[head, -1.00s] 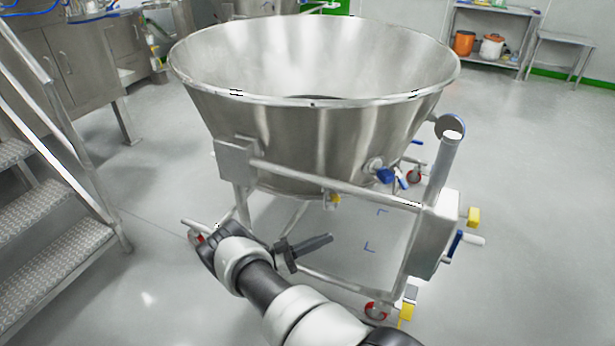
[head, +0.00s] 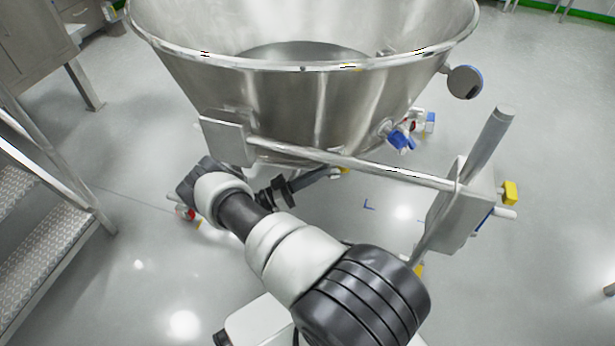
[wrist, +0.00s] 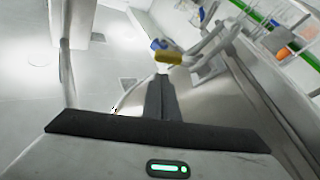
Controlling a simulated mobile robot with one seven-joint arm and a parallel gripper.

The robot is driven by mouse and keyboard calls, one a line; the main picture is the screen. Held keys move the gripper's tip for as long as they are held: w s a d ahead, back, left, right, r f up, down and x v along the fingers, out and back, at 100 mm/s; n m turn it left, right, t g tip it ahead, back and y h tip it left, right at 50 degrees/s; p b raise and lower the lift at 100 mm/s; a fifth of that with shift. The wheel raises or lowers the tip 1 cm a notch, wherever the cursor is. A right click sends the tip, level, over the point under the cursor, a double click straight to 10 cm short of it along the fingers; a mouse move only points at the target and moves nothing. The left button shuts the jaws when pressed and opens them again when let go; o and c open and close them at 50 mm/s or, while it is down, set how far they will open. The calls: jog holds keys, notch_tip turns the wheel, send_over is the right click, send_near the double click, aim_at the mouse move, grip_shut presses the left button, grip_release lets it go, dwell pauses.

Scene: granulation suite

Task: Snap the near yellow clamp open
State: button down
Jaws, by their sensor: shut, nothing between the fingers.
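A yellow clamp handle (wrist: 168,57) shows in the wrist view, just beyond the tips of my gripper (wrist: 161,79), with a blue part beside it. In the head view a small yellow piece (head: 345,170) shows under the steel bowl (head: 300,105), mostly hidden by the bowl's frame and my gripper (head: 334,172); I take it to be the same clamp. My gripper's fingers are together and empty, pointing at the clamp from below the bowl's rail. I cannot tell whether they touch it.
The steel frame rail (head: 350,165) runs above my gripper. A blue-handled valve (head: 401,140) is on the bowl's right side. A grey box (head: 462,205) with a yellow part (head: 510,192) stands right. Metal steps (head: 45,240) are at left.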

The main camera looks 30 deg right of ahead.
jog(key=shift+x, duration=2.2)
jog(key=shift+d+f, duration=0.1)
